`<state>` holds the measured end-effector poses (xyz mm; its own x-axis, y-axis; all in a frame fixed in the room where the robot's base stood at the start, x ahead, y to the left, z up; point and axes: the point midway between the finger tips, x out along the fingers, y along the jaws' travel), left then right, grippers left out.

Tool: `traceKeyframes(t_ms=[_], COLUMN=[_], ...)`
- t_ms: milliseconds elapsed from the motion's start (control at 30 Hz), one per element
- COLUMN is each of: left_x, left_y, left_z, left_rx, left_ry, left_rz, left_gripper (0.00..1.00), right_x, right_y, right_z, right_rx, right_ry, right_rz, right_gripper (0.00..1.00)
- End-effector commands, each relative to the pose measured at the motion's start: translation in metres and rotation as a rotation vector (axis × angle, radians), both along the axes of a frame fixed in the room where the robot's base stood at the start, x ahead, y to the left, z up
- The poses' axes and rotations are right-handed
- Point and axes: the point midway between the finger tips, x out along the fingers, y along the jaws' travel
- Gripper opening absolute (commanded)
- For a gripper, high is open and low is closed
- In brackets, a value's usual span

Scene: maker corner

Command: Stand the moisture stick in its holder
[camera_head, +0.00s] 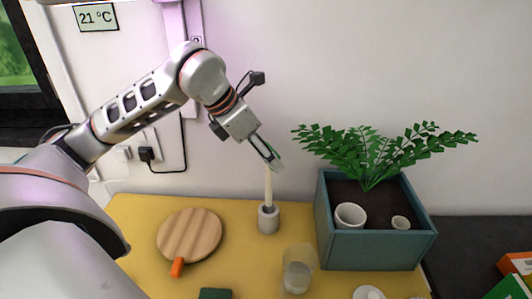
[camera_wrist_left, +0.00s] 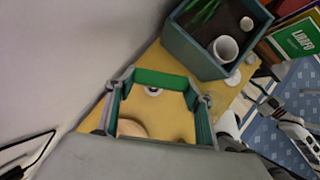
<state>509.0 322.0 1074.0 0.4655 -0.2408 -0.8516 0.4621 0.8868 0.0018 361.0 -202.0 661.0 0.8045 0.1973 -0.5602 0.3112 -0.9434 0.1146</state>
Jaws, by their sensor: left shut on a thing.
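My left gripper (camera_head: 272,160) is shut on the moisture stick's green top, which spans its fingers in the left wrist view (camera_wrist_left: 165,81). The moisture stick's pale shaft (camera_head: 268,188) points down, close to upright. The grey round holder (camera_head: 268,219) stands on the yellow table, directly below my left gripper. The shaft's lower end meets the holder's dark opening in the head view; I cannot tell how deep it sits. In the left wrist view the holder (camera_wrist_left: 153,91) shows just below the green top. My right gripper (camera_wrist_left: 268,102) seems to show small at the right there.
A round wooden board (camera_head: 189,235) with an orange handle lies left of the holder. A clear glass (camera_head: 298,268) stands in front to the right. A blue planter (camera_head: 372,252) with a fern and two white pots stands at the right. Bare yellow tabletop (camera_head: 140,212) surrounds the holder.

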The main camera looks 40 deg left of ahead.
Motion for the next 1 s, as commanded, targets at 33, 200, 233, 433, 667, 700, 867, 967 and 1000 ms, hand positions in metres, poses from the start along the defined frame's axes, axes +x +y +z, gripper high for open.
traceKeyframes(t_ms=[33,200,233,433,667,700,867,967,1000], left_x=[0.0,0.0,0.0,0.0,0.0,0.0,0.0,0.0,0.0], left_y=[0.0,0.0,0.0,-0.001,-0.001,-0.001,0.0,0.0,0.0], left_z=[0.0,0.0,0.0,0.0,-0.003,-0.004,-0.008,-0.01,-0.011], left_rx=[0.0,0.0,0.0,-0.001,-0.001,-0.001,-0.001,0.0,0.0], left_ry=[0.0,0.0,0.001,0.001,0.0,0.0,0.0,0.0,0.0], left_rz=[0.0,0.0,0.0,0.0,-0.001,-0.001,-0.001,0.0,0.0], left_gripper=[0.31,0.31,0.31,0.31,0.31,0.31,0.31,0.31,0.31], right_x=[0.0,0.001,0.001,0.001,0.0,0.0,-0.001,-0.001,-0.001], right_y=[0.0,0.0,0.0,0.0,0.0,0.0,0.0,0.001,0.0], right_z=[0.0,0.002,0.002,0.002,0.0,-0.001,-0.005,-0.007,-0.008], right_rx=[0.0,0.001,0.001,0.001,0.0,0.001,0.001,0.001,0.001], right_ry=[-0.001,-0.002,-0.002,-0.003,-0.001,-0.001,0.001,0.002,0.004], right_rz=[0.0,0.0,0.0,0.0,0.0,0.001,0.0,0.0,0.001], right_gripper=[0.53,0.53,0.53,0.53,0.53,0.53,0.53,0.53,0.53])
